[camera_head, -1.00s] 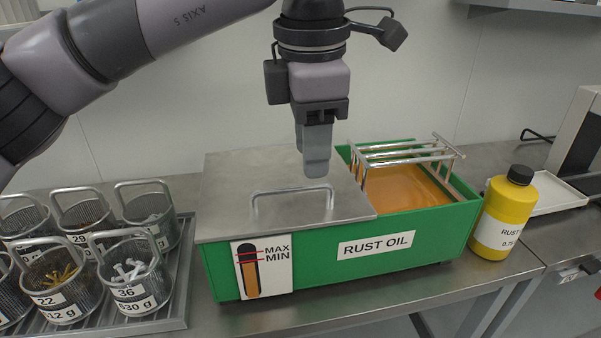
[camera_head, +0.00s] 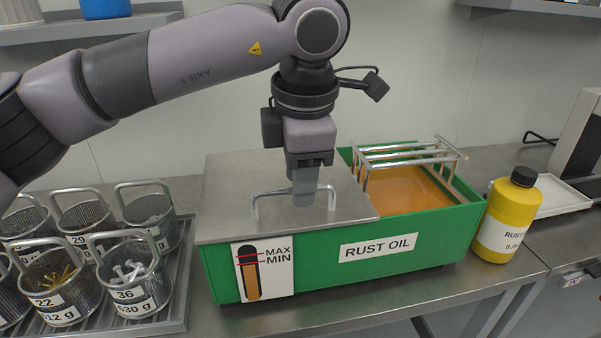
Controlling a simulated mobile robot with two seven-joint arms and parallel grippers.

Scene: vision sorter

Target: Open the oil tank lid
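The green oil tank (camera_head: 300,272), labelled RUST OIL, stands on the steel bench. A flat grey metal lid (camera_head: 230,190) covers its left part. A bar handle (camera_head: 268,194) rises from the lid near its front. My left gripper (camera_head: 304,199) points straight down over the handle, its fingers covering part of the bar. The fingers overlap in this side-on view, so I cannot tell whether they are open, or around or in front of the bar. The lid lies flat. My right gripper is not in view.
Orange oil (camera_head: 405,190) shows in the tank's uncovered right part, under a metal rack (camera_head: 410,152). A yellow bottle (camera_head: 508,215) stands close to the tank's right end. Several wire baskets of parts (camera_head: 130,270) sit on a tray at the left. A wall shelf (camera_head: 95,30) hangs above.

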